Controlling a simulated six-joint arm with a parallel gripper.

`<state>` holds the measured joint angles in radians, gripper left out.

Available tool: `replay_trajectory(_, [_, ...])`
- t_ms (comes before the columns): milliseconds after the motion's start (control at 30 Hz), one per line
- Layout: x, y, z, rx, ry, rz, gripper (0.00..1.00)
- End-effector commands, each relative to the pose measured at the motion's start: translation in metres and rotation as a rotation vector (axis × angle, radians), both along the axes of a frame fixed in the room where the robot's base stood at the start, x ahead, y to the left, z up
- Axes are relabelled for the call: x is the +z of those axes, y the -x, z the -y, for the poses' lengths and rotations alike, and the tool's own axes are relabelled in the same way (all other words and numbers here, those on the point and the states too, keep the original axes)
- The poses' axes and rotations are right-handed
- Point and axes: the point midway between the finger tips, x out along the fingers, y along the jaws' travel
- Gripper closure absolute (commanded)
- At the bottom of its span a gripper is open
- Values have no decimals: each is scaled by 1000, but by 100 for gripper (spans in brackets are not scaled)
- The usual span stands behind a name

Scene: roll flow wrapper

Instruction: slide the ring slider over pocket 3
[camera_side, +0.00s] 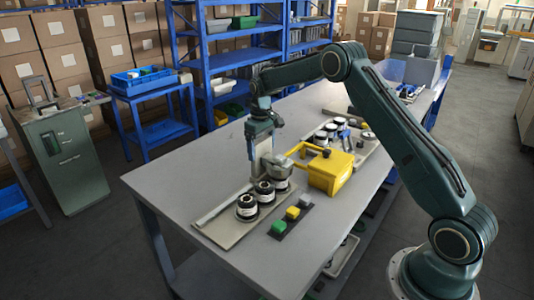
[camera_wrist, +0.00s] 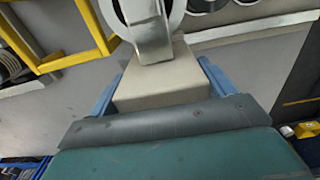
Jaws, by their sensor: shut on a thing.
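My gripper (camera_side: 262,148) is shut on the beige block of the ring slider (camera_wrist: 158,78). Its blue fingers press the block from both sides in the wrist view. A silver arm and a pale ring (camera_wrist: 176,14) extend from the block, cut off by the top edge. In the side view the grey ring part (camera_side: 275,164) is at the far end of a row of black and white rolls (camera_side: 247,206) on a beige plate (camera_side: 222,232). Whether it touches the farthest roll is unclear. No pocket numbers are readable, so I cannot tell which is pocket 3.
A yellow frame-like box (camera_side: 330,172) stands close to the right of my gripper. A dark strip with green and yellow blocks (camera_side: 291,213) lies in front. More rolls stand in a tray (camera_side: 372,150) behind the yellow box. The grey table (camera_side: 175,182) is clear on the left.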

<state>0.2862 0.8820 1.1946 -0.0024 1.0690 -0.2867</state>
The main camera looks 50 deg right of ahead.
Motion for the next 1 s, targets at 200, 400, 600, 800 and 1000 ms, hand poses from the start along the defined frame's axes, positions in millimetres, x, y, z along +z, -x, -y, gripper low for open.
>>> replay_trajectory(200, [1, 0, 7, -5, 5, 8, 14])
replay_trajectory(400, [1, 0, 5, -4, 4, 6, 0])
replay_trajectory(600, [2, 0, 4, -3, 3, 5, 0])
replay_trajectory(800, [14, 0, 4, -3, 3, 7, 0])
replay_trajectory(1000, [39, -1, 4, -3, 4, 7, 0])
